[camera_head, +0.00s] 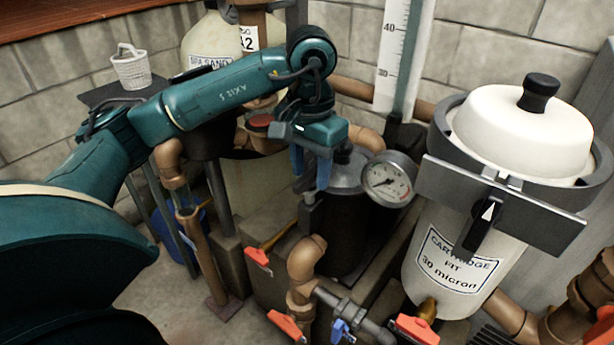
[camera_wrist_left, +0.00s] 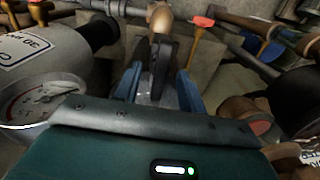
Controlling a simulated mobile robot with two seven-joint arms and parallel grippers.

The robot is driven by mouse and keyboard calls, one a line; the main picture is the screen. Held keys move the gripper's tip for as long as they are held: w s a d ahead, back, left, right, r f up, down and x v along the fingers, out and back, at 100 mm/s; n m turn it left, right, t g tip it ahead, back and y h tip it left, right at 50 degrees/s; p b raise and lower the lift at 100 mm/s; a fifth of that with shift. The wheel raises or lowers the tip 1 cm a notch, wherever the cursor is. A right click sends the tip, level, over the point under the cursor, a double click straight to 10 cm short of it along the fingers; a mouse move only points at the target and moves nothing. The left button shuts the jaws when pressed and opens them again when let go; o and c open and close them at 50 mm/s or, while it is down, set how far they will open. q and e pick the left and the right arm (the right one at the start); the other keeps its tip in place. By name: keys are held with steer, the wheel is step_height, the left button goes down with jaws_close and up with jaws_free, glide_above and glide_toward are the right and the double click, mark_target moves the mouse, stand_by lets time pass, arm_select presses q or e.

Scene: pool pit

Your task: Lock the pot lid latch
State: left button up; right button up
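The dark pot (camera_head: 345,225) with a grey lid (camera_head: 346,172) stands in the middle of the head view, partly hidden by my left arm. A dark upright piece at its left side, which looks like the latch (camera_head: 311,212), sits just below my left gripper (camera_head: 309,182). In the left wrist view this latch (camera_wrist_left: 158,65) stands between the two blue fingers of the gripper (camera_wrist_left: 158,82). The fingers are apart, one on each side of it. Contact with it cannot be made out. My right gripper is not in view.
A pressure gauge (camera_head: 388,180) stands close right of the pot. Right of it is a white cartridge filter (camera_head: 455,265) with a black handle (camera_head: 484,225). Brown pipes (camera_head: 303,265) and orange-handled valves (camera_head: 286,324) lie in front. A sand filter (camera_head: 210,45) stands behind my arm.

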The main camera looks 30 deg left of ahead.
arm_select(q)
step_height(320, 180, up, 7)
steer(key=p, duration=0.4)
steer(key=shift+r+p, duration=0.1)
steer(key=shift+p, duration=0.25)
